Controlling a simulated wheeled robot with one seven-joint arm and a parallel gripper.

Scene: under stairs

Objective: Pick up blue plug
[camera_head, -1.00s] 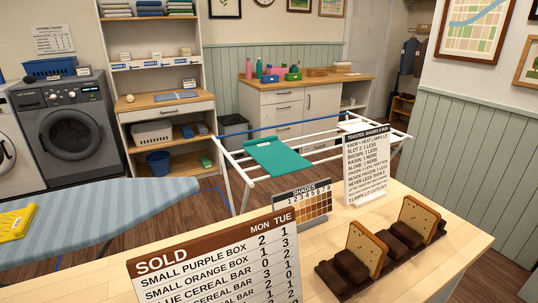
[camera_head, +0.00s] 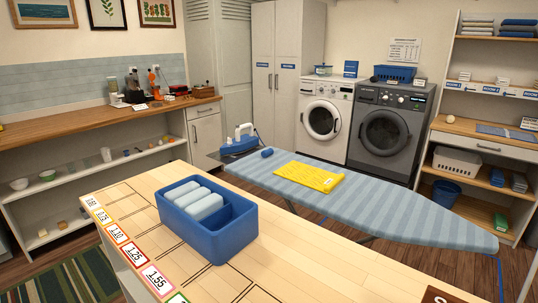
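A small blue rounded piece (camera_head: 267,153) lies on the left end of the striped ironing board (camera_head: 400,203), just right of a blue and white iron (camera_head: 240,141). It may be the blue plug, but it is too small to tell. No other thing that looks clearly like a blue plug shows. My gripper is not in view.
The near wooden table (camera_head: 310,268) bears a blue bin (camera_head: 225,240) with several pale blocks and a row of price cards. A yellow cloth (camera_head: 310,177) lies on the board. Washing machines (camera_head: 325,115) stand behind. A wooden counter (camera_head: 100,122) runs along the left wall.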

